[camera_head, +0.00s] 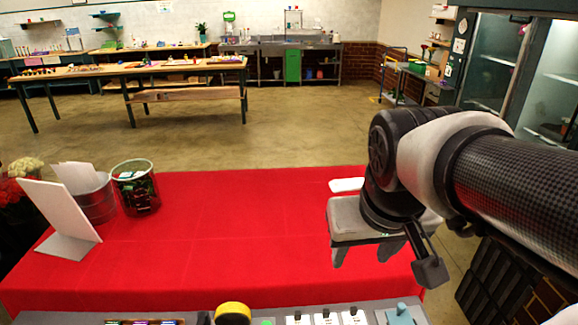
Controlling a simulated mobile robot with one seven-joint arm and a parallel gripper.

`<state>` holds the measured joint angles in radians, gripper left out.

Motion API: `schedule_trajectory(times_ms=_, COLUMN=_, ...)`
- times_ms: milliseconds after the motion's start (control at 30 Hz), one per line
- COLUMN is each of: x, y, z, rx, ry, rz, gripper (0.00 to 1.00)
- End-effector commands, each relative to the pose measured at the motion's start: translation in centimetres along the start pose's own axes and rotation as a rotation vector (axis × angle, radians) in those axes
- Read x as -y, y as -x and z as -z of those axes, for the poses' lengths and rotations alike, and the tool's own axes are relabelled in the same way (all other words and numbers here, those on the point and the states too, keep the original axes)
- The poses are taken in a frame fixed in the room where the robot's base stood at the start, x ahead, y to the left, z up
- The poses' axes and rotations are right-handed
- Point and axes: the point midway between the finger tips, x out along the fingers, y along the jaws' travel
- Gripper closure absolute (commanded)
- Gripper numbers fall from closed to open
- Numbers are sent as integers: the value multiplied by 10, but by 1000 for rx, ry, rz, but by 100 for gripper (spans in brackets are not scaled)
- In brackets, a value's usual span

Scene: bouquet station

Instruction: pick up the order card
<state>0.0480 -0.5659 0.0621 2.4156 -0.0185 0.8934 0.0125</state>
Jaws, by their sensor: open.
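A small flat white piece (346,185) lies on the red-covered table (230,230) near its far right edge; my arm hides part of it. A larger white card (58,212) stands tilted on a grey base at the table's left end. I cannot tell for certain which of them is the order card. My gripper (364,254) is open and points down over the right part of the table, on the near side of the small white piece. No object shows between its fingers.
A metal bucket (96,202) with white paper and a dark green container (136,188) stand beside the tilted card. Flowers (22,178) are at the far left. A grey panel with switches (325,317) runs along the near edge. The table's middle is clear.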

Motion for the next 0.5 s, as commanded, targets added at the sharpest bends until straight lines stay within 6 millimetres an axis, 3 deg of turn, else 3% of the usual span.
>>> schedule_trajectory(times_ms=67, x=0, y=-29, z=14, rx=79, ry=12, rz=-19, gripper=64)
schedule_trajectory(times_ms=200, x=3, y=-81, z=37, rx=193, ry=26, rz=-25, gripper=64)
schedule_trajectory(times_ms=400, x=6, y=-162, z=52, rx=328, ry=12, rz=6, gripper=64)
schedule_trajectory(times_ms=500, x=9, y=-190, z=55, rx=367, ry=1, rz=27, gripper=64)
